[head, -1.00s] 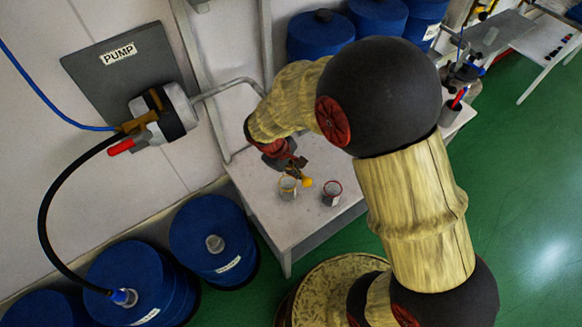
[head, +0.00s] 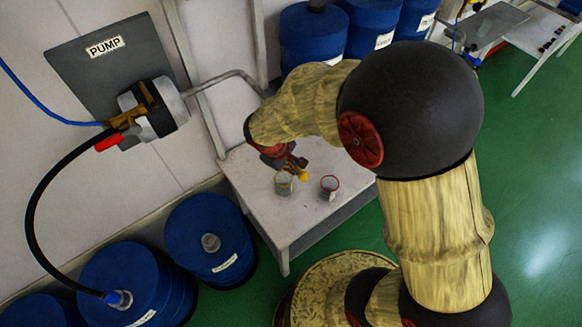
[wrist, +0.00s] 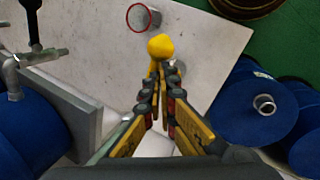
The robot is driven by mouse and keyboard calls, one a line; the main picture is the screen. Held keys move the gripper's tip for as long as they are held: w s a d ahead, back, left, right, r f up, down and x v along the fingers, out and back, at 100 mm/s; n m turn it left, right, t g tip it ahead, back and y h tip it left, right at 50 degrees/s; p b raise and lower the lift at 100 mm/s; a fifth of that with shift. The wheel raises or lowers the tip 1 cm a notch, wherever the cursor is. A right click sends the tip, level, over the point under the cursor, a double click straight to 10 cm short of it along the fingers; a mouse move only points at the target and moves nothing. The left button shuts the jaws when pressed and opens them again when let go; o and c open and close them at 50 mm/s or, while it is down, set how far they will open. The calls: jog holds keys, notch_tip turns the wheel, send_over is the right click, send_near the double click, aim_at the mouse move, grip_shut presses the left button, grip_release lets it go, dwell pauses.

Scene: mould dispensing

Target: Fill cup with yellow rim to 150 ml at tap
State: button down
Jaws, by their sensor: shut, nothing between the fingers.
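The cup with the yellow rim (head: 284,184) stands on the white table; its level inside cannot be read. In the wrist view a small grey part beside the fingertips looks like this cup (wrist: 181,72), mostly hidden. My gripper (head: 298,168) points down close above and behind it. In the wrist view my gripper (wrist: 163,82) is shut and empty. A yellow ball knob (wrist: 160,46) on a short stem sits just beyond the fingertips; it also shows in the head view (head: 304,176). What it is fixed to is hidden. The tap's outlet is hidden too.
A red-rimmed cup (head: 329,187) stands right of the yellow one. The white table (head: 300,222) is otherwise mostly clear in front. Blue barrels (head: 208,235) stand front left and behind.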

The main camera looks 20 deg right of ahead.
jog(key=shift+s+f+t+b, duration=0.1)
jog(key=shift+f+t+b, duration=0.2)
jog(key=shift+b, duration=0.35)
jog(key=shift+s+d+f+t+b, duration=0.15)
jog(key=shift+f+b, duration=0.15)
jog(key=shift+b, duration=0.55)
jog(key=shift+s+a+f+t+b, duration=0.1)
jog(key=shift+f+t+b, duration=0.2)
jog(key=shift+b, duration=0.5)
jog(key=shift+s+d+f+t+b, duration=0.1)
jog(key=shift+f+b, duration=0.25)
jog(key=shift+b, duration=0.5)
jog(key=shift+s+f, duration=0.1)
dwell(4.8)
